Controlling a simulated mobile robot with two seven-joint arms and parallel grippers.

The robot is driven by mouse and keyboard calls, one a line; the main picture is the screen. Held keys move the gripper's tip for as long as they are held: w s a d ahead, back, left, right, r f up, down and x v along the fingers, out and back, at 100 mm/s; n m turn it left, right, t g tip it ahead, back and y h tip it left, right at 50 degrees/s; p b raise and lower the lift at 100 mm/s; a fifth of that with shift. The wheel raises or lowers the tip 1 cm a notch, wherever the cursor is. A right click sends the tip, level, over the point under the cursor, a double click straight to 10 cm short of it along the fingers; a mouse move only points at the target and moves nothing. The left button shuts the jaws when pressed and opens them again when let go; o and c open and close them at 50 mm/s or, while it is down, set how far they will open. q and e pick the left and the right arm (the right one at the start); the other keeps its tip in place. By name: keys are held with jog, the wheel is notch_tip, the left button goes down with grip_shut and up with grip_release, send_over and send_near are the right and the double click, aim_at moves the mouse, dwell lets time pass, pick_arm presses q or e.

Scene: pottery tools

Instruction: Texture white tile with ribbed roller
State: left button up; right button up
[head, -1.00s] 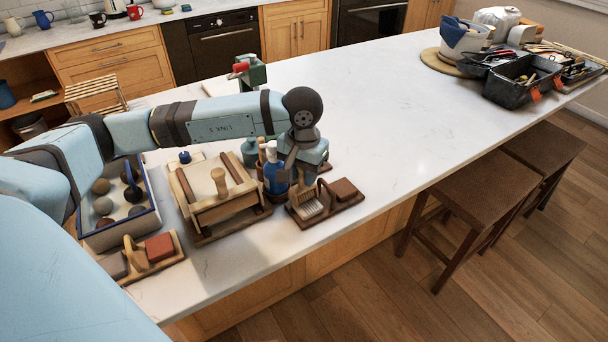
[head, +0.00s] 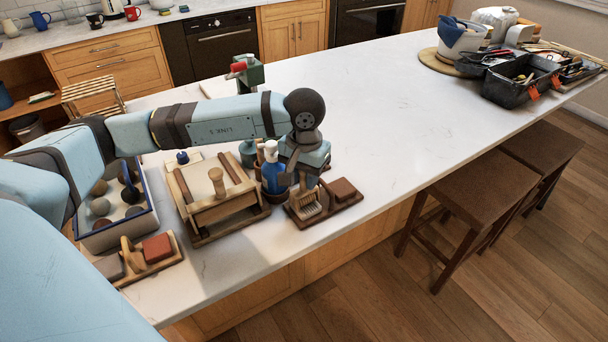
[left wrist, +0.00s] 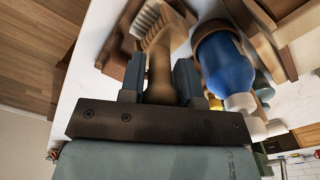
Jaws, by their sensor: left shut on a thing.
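My left gripper (head: 304,182) points down over the wooden stand (head: 340,196) near the counter's front edge. It is shut on the wooden handle of a tool with a pale ribbed head, which looks like the ribbed roller (head: 307,207). In the left wrist view, the roller's handle (left wrist: 161,70) sits between the two dark fingers (left wrist: 160,82), and its head is beyond them. I cannot tell whether the roller touches the stand. I cannot pick out the white tile for certain; a pale slab (head: 196,188) lies in the wooden frame to the left. My right gripper is not in view.
A blue bottle (head: 271,170) with a white cap stands close left of my gripper. A blue-rimmed tray (head: 115,233) and a small stand with a red block (head: 158,247) are farther left. The middle of the counter (head: 390,130) is clear.

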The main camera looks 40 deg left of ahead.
pick_arm(q)
jog(key=shift+d, duration=0.1)
jog(key=shift+s+d+b, duration=0.25)
jog(key=shift+d+b, duration=0.1)
jog(key=shift+d, duration=0.15)
jog(key=shift+d+f, duration=0.1)
jog(key=shift+s+d+b, duration=0.15)
jog(key=shift+d+b, duration=0.15)
jog(key=shift+d, duration=0.1)
jog(key=shift+a, duration=0.15)
jog(key=shift+a+b, duration=0.25)
jog(key=shift+b, duration=0.15)
jog(key=shift+w+a, duration=0.2)
jog(key=shift+w, duration=0.05)
